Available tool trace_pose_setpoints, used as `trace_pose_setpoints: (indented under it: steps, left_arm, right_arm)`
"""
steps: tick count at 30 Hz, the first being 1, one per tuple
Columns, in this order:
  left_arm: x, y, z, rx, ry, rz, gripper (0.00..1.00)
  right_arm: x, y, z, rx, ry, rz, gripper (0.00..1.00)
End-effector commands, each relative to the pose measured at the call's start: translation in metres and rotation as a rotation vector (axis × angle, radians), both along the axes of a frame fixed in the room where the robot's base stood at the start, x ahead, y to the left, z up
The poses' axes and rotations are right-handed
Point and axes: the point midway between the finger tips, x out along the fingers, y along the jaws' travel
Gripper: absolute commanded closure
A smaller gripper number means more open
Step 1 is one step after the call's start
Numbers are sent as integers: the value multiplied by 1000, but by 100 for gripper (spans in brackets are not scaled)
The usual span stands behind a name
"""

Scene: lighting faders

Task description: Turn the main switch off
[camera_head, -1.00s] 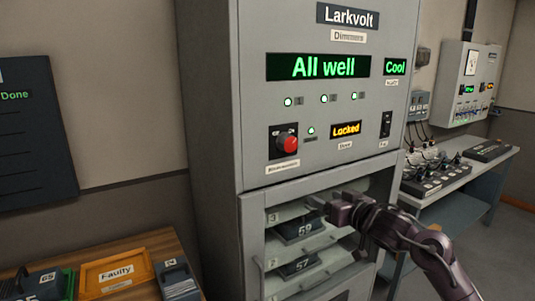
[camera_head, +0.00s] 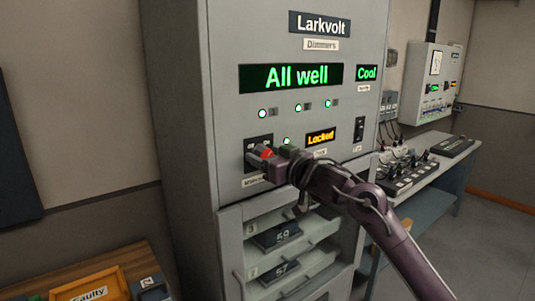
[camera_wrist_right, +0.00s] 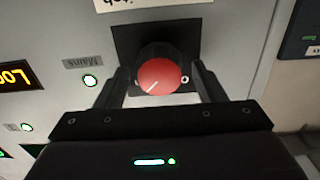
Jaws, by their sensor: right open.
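The main switch is a red rotary knob (camera_head: 267,154) on a dark square plate, on the front of the grey Larkvolt cabinet (camera_head: 222,60). In the right wrist view the red knob (camera_wrist_right: 160,77) has a pale pointer line toward the picture's lower left. My right gripper (camera_head: 260,158) is at the knob and hides part of it in the head view. In the wrist view its two fingers stand apart, one on each side of the knob. Small gaps seem to show beside the knob; contact is unclear. My left gripper is not in view.
The cabinet displays read "All well" (camera_head: 291,77), "Cool" (camera_head: 367,73) and "Locked" (camera_head: 321,137). Green lamps are lit. A black rocker switch (camera_head: 359,129) is to the right. Below are open shelves with modules 59 (camera_head: 276,236) and 57 (camera_head: 281,268). An orange "Faulty" tray (camera_head: 92,292) is lower left.

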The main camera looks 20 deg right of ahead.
Motion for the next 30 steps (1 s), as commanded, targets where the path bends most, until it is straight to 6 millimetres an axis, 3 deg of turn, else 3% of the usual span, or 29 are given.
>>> trace_pose_setpoints:
  steps: [6, 16, 30]
  left_arm:
    - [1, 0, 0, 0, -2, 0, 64]
    - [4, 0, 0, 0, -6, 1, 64]
    - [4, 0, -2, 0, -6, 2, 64]
  right_arm:
    - [0, 0, 0, 0, -1, 0, 38]
    - [0, 0, 0, 0, -1, 0, 81]
    - [0, 0, 0, -118, -45, 0, 81]
